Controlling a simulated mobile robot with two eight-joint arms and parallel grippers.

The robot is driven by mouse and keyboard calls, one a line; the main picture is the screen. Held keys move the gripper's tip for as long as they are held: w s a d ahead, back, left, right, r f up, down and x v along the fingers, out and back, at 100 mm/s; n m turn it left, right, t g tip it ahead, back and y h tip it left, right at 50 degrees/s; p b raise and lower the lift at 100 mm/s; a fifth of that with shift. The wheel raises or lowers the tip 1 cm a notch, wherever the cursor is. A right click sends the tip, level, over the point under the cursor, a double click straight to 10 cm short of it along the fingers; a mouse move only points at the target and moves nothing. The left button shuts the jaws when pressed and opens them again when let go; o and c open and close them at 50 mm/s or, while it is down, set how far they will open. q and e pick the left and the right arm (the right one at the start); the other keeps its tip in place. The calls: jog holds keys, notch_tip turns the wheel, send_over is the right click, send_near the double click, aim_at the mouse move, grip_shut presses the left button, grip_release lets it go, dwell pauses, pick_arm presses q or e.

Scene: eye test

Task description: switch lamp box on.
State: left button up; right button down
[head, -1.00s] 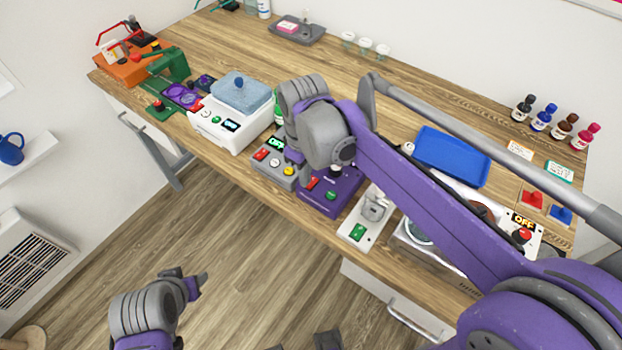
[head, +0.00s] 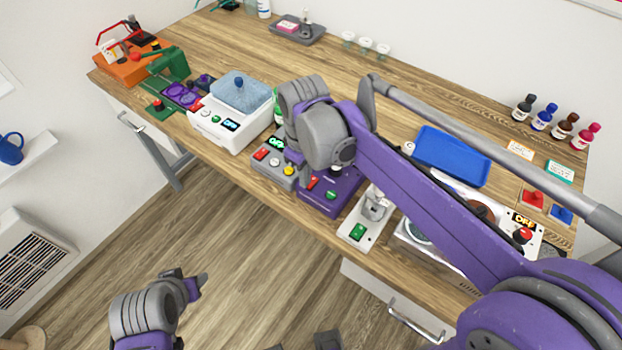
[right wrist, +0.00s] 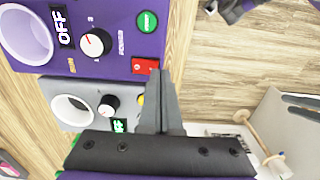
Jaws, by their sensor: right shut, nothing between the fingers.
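A purple box (head: 345,190) stands at the table's front edge. In the right wrist view the purple box (right wrist: 110,62) has an OFF display (right wrist: 61,26), a dial (right wrist: 95,43), a red rocker switch (right wrist: 145,66) and a green button (right wrist: 148,21). I cannot read a name on it that marks it as the lamp box. My right gripper (right wrist: 162,76) is shut and empty, its tips beside the red switch; I cannot tell if they touch it. In the head view its fingers are mostly hidden by my wrist. My left gripper (head: 198,284) is away from the table, over the floor.
A grey box (head: 272,168) with a green-lit display stands just left of the purple box. A white box (head: 215,130) is farther left. A white plate with a green button (head: 357,232) stands to the right. A blue tray (head: 455,155) and several bottles (head: 545,117) are farther right.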

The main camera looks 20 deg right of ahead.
pick_arm(q)
jog(key=shift+s+f+b, duration=0.15)
jog(key=shift+f+b, duration=0.25)
jog(key=shift+f, duration=0.1)
pick_arm(e)
jog(key=shift+f, duration=0.75)
jog(key=shift+r, duration=0.1)
pick_arm(q)
jog(key=r+p, duration=0.1)
jog(key=w+r+p, duration=0.1)
jog(key=r, duration=0.1)
jog(key=w+r+p, duration=0.1)
jog(key=r+p, duration=0.1)
jog(key=shift+r, duration=0.2)
pick_arm(e)
notch_tip(320, 180, up, 7)
